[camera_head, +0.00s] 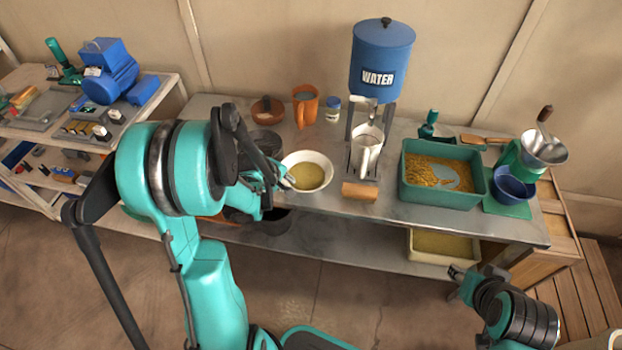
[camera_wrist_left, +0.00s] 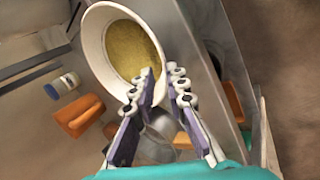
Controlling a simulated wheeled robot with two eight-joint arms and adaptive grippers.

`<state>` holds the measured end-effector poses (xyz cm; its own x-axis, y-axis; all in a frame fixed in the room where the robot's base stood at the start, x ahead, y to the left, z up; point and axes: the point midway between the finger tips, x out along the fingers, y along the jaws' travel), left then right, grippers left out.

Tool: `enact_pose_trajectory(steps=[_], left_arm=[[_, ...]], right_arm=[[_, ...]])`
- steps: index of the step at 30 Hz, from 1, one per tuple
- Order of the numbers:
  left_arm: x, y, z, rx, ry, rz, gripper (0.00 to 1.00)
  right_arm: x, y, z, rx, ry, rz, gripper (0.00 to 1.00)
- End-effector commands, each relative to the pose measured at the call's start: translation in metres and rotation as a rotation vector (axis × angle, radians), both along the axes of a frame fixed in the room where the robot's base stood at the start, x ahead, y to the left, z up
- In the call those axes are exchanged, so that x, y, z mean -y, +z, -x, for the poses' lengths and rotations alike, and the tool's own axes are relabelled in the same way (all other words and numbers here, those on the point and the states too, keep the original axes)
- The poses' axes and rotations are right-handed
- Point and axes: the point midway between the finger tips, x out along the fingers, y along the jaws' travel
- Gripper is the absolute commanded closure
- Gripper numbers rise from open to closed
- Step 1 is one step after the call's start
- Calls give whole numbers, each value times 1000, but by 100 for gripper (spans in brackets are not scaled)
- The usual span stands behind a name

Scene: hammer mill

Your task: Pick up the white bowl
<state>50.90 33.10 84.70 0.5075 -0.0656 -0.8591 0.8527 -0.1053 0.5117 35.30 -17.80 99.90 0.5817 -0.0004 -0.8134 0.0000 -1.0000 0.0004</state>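The white bowl (camera_head: 308,158) stands upright near the front edge of the grey workbench, with yellowish meal in it. It also shows in the left wrist view (camera_wrist_left: 92,42), at the top. My left gripper (camera_head: 284,181) is at the bowl's left side in the head view. In the left wrist view its two fingers (camera_wrist_left: 165,88) are apart at the bowl's rim, one fingertip overlapping the rim and the other beyond it. Contact with the rim cannot be told. My right gripper (camera_head: 469,276) is low at the right, away from the bowl, its finger opening unclear.
Behind the bowl are an orange pitcher (camera_head: 305,106), a brown bowl (camera_head: 267,109) and a small jar (camera_head: 332,109). A green grain bin (camera_head: 440,199) is farther right. A blue water tank (camera_head: 382,50) rises behind.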

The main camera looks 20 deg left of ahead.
Motion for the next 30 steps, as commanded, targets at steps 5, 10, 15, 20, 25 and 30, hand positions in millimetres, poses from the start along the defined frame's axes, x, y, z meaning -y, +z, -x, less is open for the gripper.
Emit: enact_pose_trajectory(steps=[5, 10, 15, 20, 25, 30], left_arm=[[-2, -17, -8, 0, -2, -1, 86], [-5, -42, -21, 0, -4, -1, 86], [-4, -51, -27, 0, -2, -1, 86], [-4, -49, -27, 0, -2, -1, 89], [-4, -49, -27, 0, -3, -2, 100], [-4, -49, -27, 0, -3, -2, 100]], right_arm=[[0, -11, 0, 0, 0, 0, 60], [0, -27, 0, 0, 0, 0, 60], [0, -30, 0, 0, 0, 0, 60], [0, -29, 0, 0, 0, 0, 60], [0, -29, 0, 0, 0, 0, 60], [0, -29, 0, 0, 0, 0, 60]])
